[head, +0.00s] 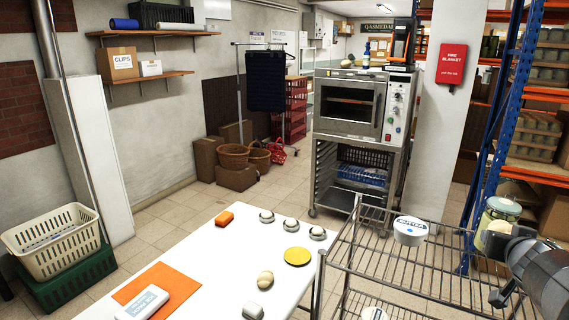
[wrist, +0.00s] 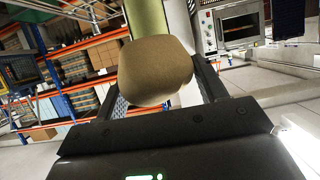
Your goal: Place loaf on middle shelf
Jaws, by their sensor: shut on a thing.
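My gripper (wrist: 160,88) is shut on a tan, rounded loaf (wrist: 156,68), held between its two dark fingers in the wrist view. The loaf hides part of the background. In the head view my grey arm end is at the lower right, beside the wire shelf rack (head: 400,262); the fingers are hard to make out there. The rack's top tier carries a white butter tub (head: 410,230). A lower tier shows through the wires, with a pale round item (head: 373,314) partly seen. I cannot tell the loaf's height relative to the tiers.
An oven (head: 350,105) stands behind.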

